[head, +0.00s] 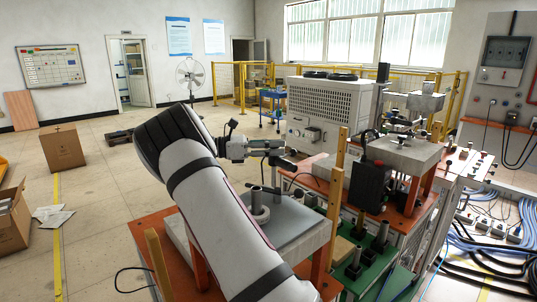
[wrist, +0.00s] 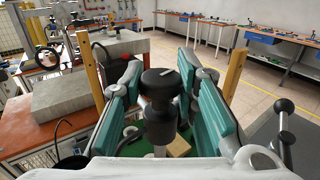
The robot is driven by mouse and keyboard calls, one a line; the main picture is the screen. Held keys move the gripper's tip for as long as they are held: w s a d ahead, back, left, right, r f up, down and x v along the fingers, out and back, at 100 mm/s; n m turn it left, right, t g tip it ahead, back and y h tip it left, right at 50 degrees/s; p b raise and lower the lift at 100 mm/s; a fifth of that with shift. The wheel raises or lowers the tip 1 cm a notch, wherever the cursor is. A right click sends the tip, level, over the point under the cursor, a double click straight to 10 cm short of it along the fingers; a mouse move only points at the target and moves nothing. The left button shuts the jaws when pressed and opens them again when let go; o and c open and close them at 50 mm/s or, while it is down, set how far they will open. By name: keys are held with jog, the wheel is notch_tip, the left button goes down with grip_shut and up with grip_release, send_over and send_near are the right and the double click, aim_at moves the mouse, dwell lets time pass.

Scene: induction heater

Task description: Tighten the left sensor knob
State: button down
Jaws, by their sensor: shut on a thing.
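In the wrist view a black sensor knob (wrist: 158,84) with a light mark on its top stands upright on a dark cylindrical body (wrist: 160,124). My gripper (wrist: 159,72) has teal finger pads on both sides of the knob, and it is shut on the knob. The far ends of the pads are close against its sides; the exact contact is partly hidden. In the head view my gripper (head: 268,150) is small, beyond my white arm, above the orange-framed bench. I cannot clearly pick out the held knob there.
Wooden posts (head: 336,165) rise close to my gripper. A white chiller unit (head: 325,108) stands behind. Cables (head: 500,245) cover the floor at the right; the left floor is mostly open.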

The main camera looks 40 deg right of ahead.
jog(key=shift+w+f+m+g+y+b, duration=0.15)
jog(key=shift+m+g+y+b, duration=0.85)
jog(key=shift+b, duration=1.15)
jog(key=shift+r+g+b, duration=0.2)
jog(key=shift+g+b, duration=0.1)
jog(key=shift+b, duration=0.1)
jog(key=c, duration=1.2)
grip_release()
jog(key=shift+v, duration=3.7)
jog(key=shift+r, duration=0.1)
